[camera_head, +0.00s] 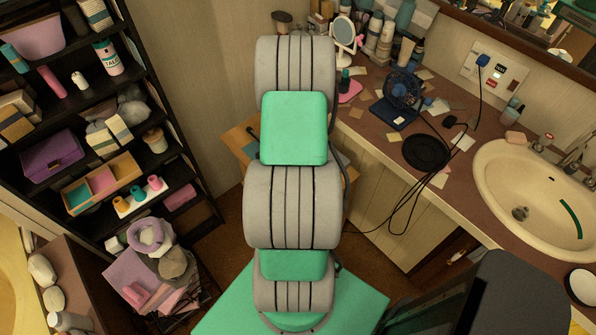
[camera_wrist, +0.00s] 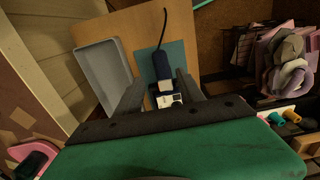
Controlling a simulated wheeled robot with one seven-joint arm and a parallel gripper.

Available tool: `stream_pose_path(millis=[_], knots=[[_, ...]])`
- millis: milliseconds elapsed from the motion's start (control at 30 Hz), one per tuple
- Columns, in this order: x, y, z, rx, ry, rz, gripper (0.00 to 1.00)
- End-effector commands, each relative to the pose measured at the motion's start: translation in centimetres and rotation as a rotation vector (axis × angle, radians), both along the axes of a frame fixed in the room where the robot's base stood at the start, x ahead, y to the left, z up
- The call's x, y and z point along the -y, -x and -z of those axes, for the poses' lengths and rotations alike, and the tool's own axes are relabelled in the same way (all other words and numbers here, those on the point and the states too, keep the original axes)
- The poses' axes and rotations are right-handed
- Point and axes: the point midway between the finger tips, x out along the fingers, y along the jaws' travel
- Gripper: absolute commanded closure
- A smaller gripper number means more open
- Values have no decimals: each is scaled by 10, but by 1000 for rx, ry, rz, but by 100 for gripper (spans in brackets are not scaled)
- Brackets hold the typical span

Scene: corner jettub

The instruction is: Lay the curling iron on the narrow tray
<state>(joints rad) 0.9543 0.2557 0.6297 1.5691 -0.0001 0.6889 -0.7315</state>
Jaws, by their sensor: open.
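In the wrist view, the curling iron, a dark blue handle (camera_wrist: 162,66) with a pale section and a black cord, lies on a teal mat (camera_wrist: 176,50). The grey narrow tray (camera_wrist: 97,68) lies to its left on the same wooden top and looks empty. My gripper (camera_wrist: 160,84) is open, its two fingers either side of the near part of the iron; I cannot tell whether they touch it. The iron's near end is partly hidden by my gripper. In the head view, my arm hides the gripper and most of the wooden top (camera_head: 236,137).
A brown counter (camera_head: 385,150) on the right holds a blue fan (camera_head: 402,90), loose cords and a sink (camera_head: 530,195). A dark shelf (camera_head: 120,140) stands on the left. A basket of pink and grey towels (camera_head: 150,270) stands near it on the floor.

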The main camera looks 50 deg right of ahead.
Motion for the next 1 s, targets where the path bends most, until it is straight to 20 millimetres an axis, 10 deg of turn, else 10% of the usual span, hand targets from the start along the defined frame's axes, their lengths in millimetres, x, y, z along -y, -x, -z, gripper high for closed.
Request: stream_pose_path(millis=[600,1000], knots=[[-1,-1,92,0,0,0,55],[-1,-1,98,1,1,0,55]])
